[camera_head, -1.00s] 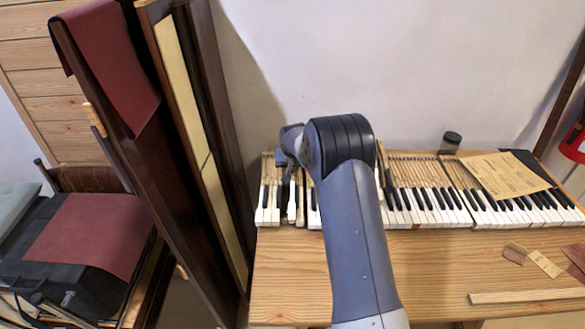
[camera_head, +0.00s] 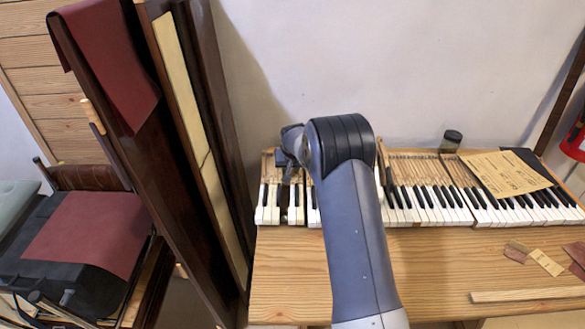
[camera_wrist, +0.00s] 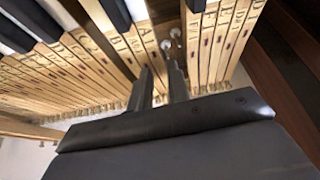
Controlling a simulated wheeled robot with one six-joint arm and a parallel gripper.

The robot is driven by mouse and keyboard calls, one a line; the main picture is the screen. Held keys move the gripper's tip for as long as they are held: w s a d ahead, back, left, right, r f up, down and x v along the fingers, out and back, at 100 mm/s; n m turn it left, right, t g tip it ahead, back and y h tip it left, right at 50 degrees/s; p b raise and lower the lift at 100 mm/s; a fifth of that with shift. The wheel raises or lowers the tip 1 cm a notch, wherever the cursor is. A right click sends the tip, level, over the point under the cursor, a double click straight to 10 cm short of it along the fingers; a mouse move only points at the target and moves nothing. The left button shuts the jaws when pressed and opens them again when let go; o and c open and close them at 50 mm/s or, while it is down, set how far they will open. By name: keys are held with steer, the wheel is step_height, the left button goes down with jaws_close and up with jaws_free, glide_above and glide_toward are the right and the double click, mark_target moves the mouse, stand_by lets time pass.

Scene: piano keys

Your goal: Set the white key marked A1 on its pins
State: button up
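The white key marked A1 (camera_head: 292,215) stands in the gap between the left keys and the rest of the keyboard, its white front roughly level with its neighbours. In the wrist view its bare wood, with an A on it (camera_wrist: 147,38), runs between the two fingers of my gripper (camera_wrist: 160,82), which seem shut on it. My gripper (camera_head: 290,172) is over the key bed at the left end. Two shiny round pin tops (camera_wrist: 171,40) show in the open slot right beside the key in the wrist view. I cannot tell whether the key rests on its own pins.
Lettered neighbouring keys (camera_wrist: 85,50) stand close on one side and more keys (camera_wrist: 222,40) on the other. A small dark jar (camera_head: 451,141) and a paper sheet (camera_head: 505,173) are at the back right. The wooden bench front (camera_head: 290,275) is clear at left.

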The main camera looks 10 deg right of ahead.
steer(key=shift+r, duration=0.1)
steer(key=shift+r+p, duration=0.5)
steer(key=shift+r, duration=0.55)
steer(key=shift+o, duration=0.5)
steer(key=o, duration=0.5)
steer(key=shift+c, duration=0.2)
steer(key=shift+r+p, duration=1.3)
steer(key=shift+r, duration=1.2)
